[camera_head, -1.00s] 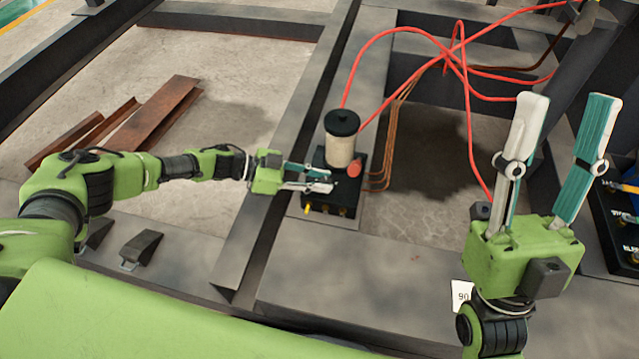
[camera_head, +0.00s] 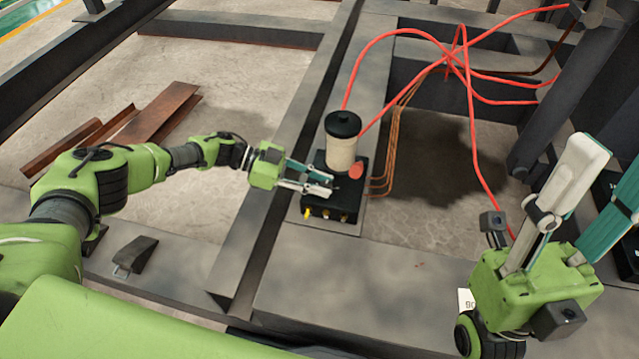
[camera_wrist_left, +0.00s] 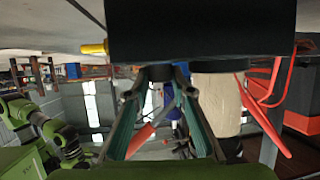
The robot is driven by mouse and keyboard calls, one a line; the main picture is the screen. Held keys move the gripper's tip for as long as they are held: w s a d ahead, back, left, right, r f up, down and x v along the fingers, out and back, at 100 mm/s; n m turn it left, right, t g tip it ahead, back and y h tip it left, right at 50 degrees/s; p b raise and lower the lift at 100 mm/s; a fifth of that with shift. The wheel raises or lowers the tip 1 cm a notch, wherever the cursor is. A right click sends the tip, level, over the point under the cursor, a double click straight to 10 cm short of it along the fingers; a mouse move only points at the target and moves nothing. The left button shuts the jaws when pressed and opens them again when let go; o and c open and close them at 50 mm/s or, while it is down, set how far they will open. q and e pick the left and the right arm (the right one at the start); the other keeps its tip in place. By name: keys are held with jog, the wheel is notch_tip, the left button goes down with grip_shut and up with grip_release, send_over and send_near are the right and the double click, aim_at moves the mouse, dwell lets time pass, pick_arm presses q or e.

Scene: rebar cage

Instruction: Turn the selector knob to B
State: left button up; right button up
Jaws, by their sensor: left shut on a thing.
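A black box (camera_head: 325,211) with brass fittings along its front sits on the grey beam. A cream canister with a black cap (camera_head: 341,140) and a red knob (camera_head: 356,171) are on top of it. My left gripper (camera_head: 330,183) reaches in from the left, its fingertips at the top of the box. It is shut on a small dark part, apparently the selector knob, mostly hidden by the fingertips. The left wrist view shows the fingertips (camera_wrist_left: 159,75) against the dark box (camera_wrist_left: 200,28). No letter marks are readable. My right gripper (camera_head: 598,185) is open and empty at the right.
Red hoses (camera_head: 466,75) and thin copper lines (camera_head: 393,135) run behind and right of the box. Rusty steel profiles (camera_head: 160,115) lie at the left. A dark wedge (camera_head: 135,254) sits on the front beam. The beam right of the box is clear.

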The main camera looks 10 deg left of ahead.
pick_arm(q)
jog(key=shift+d, duration=0.1)
jog(key=o, duration=1.1)
jog(key=v, duration=1.2)
